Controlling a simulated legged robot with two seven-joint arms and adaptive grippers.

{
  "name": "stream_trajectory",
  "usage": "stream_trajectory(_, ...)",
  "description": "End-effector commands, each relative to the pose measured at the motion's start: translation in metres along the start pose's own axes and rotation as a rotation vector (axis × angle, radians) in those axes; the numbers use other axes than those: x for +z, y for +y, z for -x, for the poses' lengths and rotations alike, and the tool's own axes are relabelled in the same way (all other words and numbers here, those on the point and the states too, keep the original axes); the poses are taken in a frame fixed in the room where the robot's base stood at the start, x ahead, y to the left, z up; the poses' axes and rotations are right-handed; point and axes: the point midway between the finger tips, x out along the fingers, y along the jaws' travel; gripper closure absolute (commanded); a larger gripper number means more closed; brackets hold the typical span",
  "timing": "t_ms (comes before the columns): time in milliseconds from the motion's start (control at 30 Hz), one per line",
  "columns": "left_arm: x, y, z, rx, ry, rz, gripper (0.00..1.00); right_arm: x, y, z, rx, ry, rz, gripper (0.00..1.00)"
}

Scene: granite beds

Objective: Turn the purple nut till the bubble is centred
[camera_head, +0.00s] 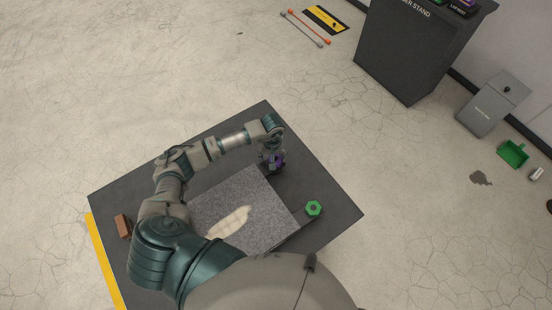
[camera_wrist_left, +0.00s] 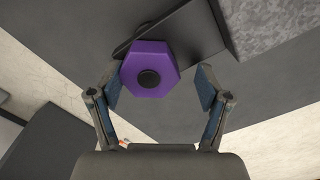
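The purple nut (camera_head: 279,160) is at the far corner of the grey granite slab (camera_head: 262,190), partly hidden by my left gripper (camera_head: 271,160) in the head view. In the left wrist view the purple hexagonal nut (camera_wrist_left: 142,60) has a dark round centre and lies between the fingertips of my left gripper (camera_wrist_left: 159,72). The fingers are spread, with a clear gap on the nut's right and a small one on its left. No bubble can be made out. My right gripper is not in view.
A green nut (camera_head: 313,208) is by the slab's right corner. A pale elongated patch (camera_head: 230,222) lies on the slab. A brown block (camera_head: 123,226) sits at the dark table's (camera_head: 335,213) left edge. A dark stand (camera_head: 410,50) is at the upper right, apart from the table.

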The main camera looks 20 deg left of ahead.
Motion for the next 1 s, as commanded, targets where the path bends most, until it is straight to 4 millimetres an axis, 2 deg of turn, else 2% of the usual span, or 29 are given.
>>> stream_trajectory(333,-0.001,0.004,0.003,0.002,0.006,0.0,0.21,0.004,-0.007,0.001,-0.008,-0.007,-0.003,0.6)
stream_trajectory(1000,0.005,0.017,0.003,0.005,0.005,0.0,0.21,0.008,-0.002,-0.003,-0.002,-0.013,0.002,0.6)
